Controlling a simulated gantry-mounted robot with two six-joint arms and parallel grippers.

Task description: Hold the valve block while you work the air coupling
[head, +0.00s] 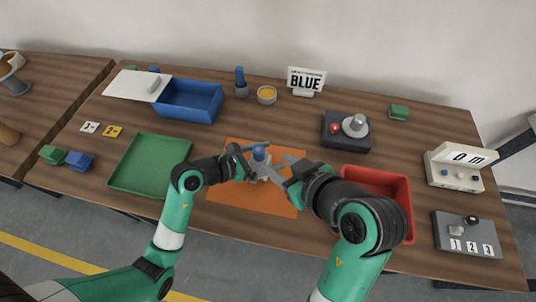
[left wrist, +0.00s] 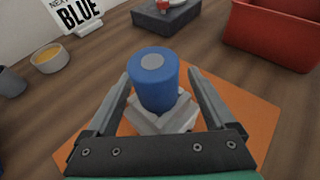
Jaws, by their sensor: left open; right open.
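The valve block is a pale grey block (left wrist: 160,120) on an orange mat (head: 275,200). A blue cylindrical air coupling (left wrist: 155,85) stands upright on top of it, with a grey disc in its top; the coupling also shows in the head view (head: 258,152). My left gripper (head: 250,163) is open, with one finger on each side of the block; I cannot tell whether they touch it. My right gripper (head: 281,167) is open and empty, close to the block's right side. The grippers partly hide the block in the head view.
A green tray (head: 112,182) lies left of the mat and a red bin (head: 408,222) to the right, partly behind my right arm. Behind stand a blue bin (head: 190,115), a yellow-filled bowl (head: 267,95), a BLUE sign (head: 305,80) and a dark box with a knob (head: 347,143).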

